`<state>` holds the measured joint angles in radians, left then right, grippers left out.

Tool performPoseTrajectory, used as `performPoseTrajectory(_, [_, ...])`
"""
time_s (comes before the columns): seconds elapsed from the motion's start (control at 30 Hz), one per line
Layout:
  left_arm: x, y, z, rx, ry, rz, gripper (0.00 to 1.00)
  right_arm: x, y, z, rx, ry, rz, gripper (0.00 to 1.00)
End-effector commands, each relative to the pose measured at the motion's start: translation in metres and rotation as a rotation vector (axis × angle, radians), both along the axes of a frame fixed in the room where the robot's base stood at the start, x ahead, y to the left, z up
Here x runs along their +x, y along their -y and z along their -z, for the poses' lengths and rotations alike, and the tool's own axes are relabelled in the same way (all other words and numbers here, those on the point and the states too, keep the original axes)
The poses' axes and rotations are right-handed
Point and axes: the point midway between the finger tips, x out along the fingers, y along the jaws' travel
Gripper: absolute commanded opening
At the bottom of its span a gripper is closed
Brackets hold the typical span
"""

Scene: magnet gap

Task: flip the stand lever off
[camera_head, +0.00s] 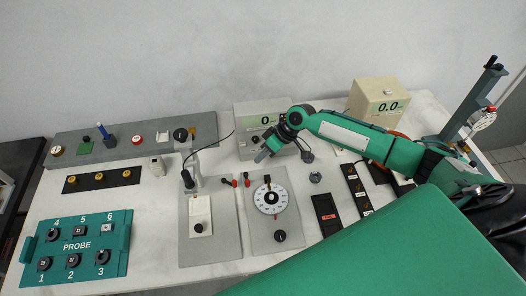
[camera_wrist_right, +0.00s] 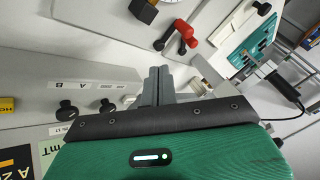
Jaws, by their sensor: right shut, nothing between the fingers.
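My right gripper (camera_head: 262,157) is shut and empty. It points down in front of the pale meter box (camera_head: 262,115), left of the box's right end. In the right wrist view its two grey fingers (camera_wrist_right: 157,85) are together, with nothing between them. My left gripper is not in view.
Red and black plugs (camera_wrist_right: 182,36) lie beyond the fingers. A grey plate with a dial (camera_head: 254,234) and another plate with a white block (camera_head: 199,215) lie in front. A teal PROBE panel (camera_head: 117,254) is at left. A second display box (camera_head: 376,104) stands behind my arm.

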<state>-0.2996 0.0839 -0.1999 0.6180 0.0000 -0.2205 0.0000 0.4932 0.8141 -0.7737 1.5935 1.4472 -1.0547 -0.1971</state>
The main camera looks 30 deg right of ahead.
Motion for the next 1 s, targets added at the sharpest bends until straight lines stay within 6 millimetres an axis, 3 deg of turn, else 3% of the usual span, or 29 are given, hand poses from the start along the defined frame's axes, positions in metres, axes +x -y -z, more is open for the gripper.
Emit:
performPoseTrajectory(0.1, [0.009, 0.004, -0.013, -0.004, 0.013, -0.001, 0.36, 0.004, -0.018, 0.018, 0.003, -0.004, 0.000, 0.00])
performPoseTrajectory(0.27, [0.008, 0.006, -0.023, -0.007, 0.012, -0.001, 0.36, 0.008, -0.038, 0.045, 0.001, -0.003, 0.000, 0.00])
performPoseTrajectory(0.53, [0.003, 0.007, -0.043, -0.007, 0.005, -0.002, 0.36, -0.007, -0.066, 0.043, 0.002, -0.004, -0.003, 0.00])
performPoseTrajectory(1.0, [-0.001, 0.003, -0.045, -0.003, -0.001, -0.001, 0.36, -0.009, -0.071, 0.045, -0.001, -0.001, 0.000, 0.00])
